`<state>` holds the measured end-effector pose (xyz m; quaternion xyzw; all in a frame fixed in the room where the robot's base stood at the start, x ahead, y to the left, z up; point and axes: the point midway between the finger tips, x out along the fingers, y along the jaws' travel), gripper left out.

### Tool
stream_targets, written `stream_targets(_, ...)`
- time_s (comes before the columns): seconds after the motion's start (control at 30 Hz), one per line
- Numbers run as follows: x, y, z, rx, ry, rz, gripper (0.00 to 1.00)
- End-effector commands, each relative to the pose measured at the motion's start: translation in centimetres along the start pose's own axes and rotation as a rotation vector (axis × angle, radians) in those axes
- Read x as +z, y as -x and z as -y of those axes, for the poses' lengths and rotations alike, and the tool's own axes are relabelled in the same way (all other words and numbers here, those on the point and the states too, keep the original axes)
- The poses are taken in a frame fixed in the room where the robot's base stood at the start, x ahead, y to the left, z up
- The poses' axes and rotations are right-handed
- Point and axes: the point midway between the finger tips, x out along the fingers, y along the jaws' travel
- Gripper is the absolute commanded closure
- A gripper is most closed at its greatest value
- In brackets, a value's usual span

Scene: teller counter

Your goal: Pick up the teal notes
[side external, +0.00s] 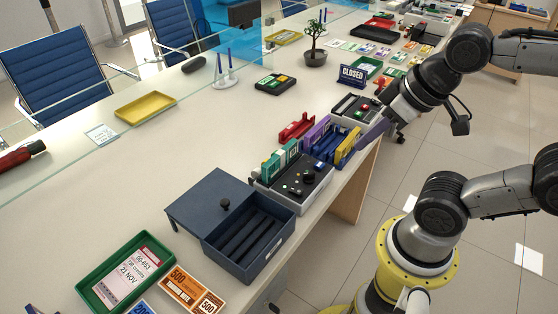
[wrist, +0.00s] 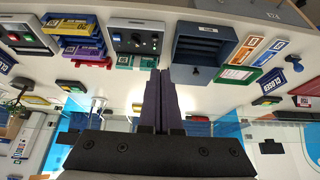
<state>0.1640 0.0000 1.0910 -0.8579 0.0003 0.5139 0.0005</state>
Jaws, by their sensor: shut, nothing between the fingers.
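The teal notes (side external: 279,160) stand upright at the back of a grey device with black knobs (side external: 295,188) in the side view. In the wrist view the teal notes (wrist: 136,62) lie just left of my fingertips. My gripper (side external: 364,144) is at the front edge of the counter, to the right of the notes and apart from them. In the wrist view my gripper (wrist: 161,74) has its two dark fingers together, with nothing seen between them.
Red notes (side external: 297,127), purple notes (side external: 317,132) and yellow notes (side external: 348,147) stand close by around a blue tray. A dark cash box (side external: 268,262) with an open compartment sits nearer the camera. The counter behind the teal notes (side external: 200,130) is mostly clear.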

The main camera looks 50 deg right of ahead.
Motion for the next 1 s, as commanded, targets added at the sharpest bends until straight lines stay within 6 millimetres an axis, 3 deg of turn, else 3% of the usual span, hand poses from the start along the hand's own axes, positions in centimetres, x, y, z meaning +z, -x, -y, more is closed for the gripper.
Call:
stream_targets(0.3,-0.01,0.00,0.00,0.000,0.001,0.000,1.00)
stream_targets(0.63,-0.01,0.00,0.00,0.000,0.001,0.000,0.43)
stream_targets(1.0,0.02,0.01,0.00,0.000,-0.045,0.001,0.43)
